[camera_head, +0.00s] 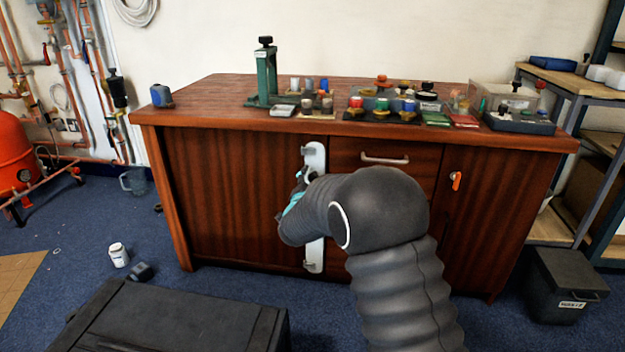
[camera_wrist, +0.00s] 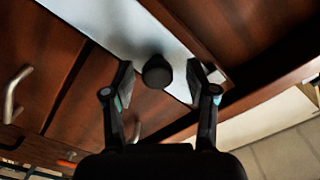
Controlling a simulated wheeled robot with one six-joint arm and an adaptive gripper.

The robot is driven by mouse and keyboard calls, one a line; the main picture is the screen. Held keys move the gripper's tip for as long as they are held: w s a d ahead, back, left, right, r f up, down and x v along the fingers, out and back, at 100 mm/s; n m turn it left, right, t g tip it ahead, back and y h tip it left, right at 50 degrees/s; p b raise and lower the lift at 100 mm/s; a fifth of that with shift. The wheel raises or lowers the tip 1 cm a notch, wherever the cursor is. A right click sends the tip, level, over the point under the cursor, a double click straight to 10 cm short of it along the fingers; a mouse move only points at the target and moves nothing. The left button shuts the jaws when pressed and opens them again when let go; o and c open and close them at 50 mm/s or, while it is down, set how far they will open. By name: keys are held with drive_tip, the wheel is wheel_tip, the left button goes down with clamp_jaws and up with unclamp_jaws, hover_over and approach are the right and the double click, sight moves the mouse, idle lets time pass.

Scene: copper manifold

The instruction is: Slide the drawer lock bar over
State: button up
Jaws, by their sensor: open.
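The white lock bar (camera_head: 315,158) stands upright on the front of the wooden cabinet, beside the drawers. Its top and its foot (camera_head: 314,258) show in the head view, while my arm hides much of its middle. In the wrist view the bar (camera_wrist: 108,22) runs diagonally and carries a round black knob (camera_wrist: 157,73). My gripper (camera_wrist: 164,82) is open, with one finger on each side of the knob. I see gaps between the fingers and the knob. In the head view my gripper (camera_head: 302,184) is mostly hidden by my wrist.
A drawer handle (camera_head: 384,159) sticks out right of the bar, and an orange tag or key (camera_head: 456,181) hangs farther right. The cabinet top (camera_head: 215,92) holds a green press and several small parts. A black case (camera_head: 180,325) lies on the floor in front.

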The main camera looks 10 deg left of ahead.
drive_tip(key=s, duration=1.1)
drive_tip(key=shift+s+a, duration=0.15)
drive_tip(key=shift+a, duration=0.1)
